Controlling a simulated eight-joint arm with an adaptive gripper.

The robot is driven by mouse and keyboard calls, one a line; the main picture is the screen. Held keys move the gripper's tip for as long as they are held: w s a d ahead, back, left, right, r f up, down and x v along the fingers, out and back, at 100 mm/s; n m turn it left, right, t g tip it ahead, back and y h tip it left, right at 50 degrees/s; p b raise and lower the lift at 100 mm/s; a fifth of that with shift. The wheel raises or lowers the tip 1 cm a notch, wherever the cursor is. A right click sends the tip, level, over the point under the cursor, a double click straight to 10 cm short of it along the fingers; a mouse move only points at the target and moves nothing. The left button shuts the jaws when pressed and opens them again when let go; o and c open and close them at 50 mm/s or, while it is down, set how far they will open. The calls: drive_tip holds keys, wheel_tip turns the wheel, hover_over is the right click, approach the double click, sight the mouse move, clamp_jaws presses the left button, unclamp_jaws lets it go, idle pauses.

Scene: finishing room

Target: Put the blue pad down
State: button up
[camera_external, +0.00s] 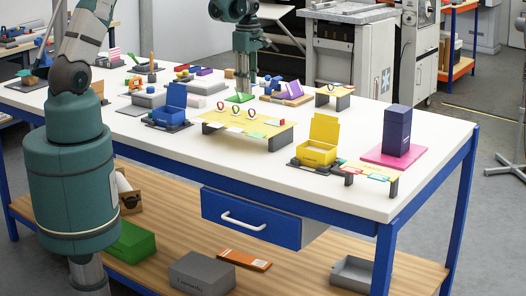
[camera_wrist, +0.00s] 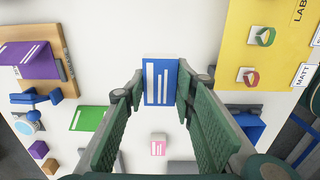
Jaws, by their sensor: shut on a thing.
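The blue pad (camera_wrist: 160,88), with white stripes on its face, sits between the two fingers of my gripper (camera_wrist: 160,78) in the wrist view. The fingers are shut on its left and right sides. White tabletop (camera_wrist: 195,35) shows around and beyond the pad. I cannot tell exactly how high it is held. In the external view my gripper (camera_external: 246,86) points down over the far middle of the white table (camera_external: 355,118), by the green pad (camera_external: 239,98). The blue pad cannot be made out there.
The green pad (camera_wrist: 88,118) and a pink pad (camera_wrist: 158,145) lie nearby. A yellow raised board (camera_wrist: 245,35) with rings stands at right. A blue open box (camera_external: 170,112) stands nearer the front. Bare tabletop lies between them.

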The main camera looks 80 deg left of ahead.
drive_tip(key=shift+w, duration=0.1)
drive_tip(key=w+d+b, duration=0.1)
drive_tip(key=w+d, duration=1)
hover_over(308, 133)
drive_tip(key=shift+r+b, duration=0.15)
drive_tip(key=shift+b, duration=0.15)
drive_tip(key=shift+f, duration=3.15)
drive_tip(key=shift+f, duration=0.1)
drive_tip(key=shift+f, duration=1.75)
drive_tip(key=shift+f, duration=0.2)
